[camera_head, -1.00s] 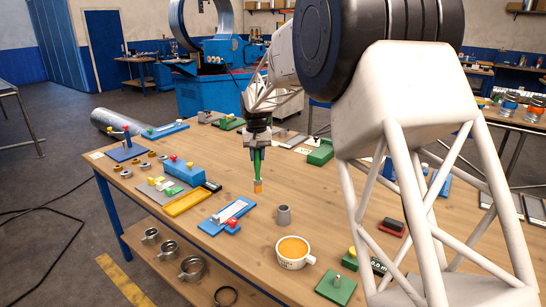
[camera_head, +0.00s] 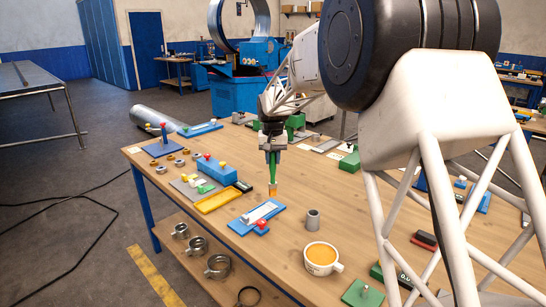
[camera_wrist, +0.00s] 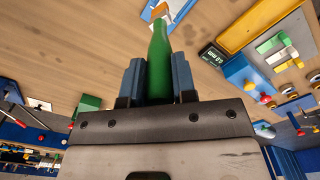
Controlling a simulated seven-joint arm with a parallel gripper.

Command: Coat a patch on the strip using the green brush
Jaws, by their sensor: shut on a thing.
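My gripper (camera_head: 272,148) is shut on the handle of the green brush (camera_head: 273,168), which hangs tip down over the bench. The brush's bristle end is orange (camera_head: 272,190).
A white cup of orange liquid (camera_head: 321,254) and a grey cup (camera_head: 313,219) stand right of the plate. A yellow tray (camera_head: 217,200) and a blue block fixture (camera_head: 216,170) stand to the left. Bare wood (camera_head: 300,192) lies to the right of the brush.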

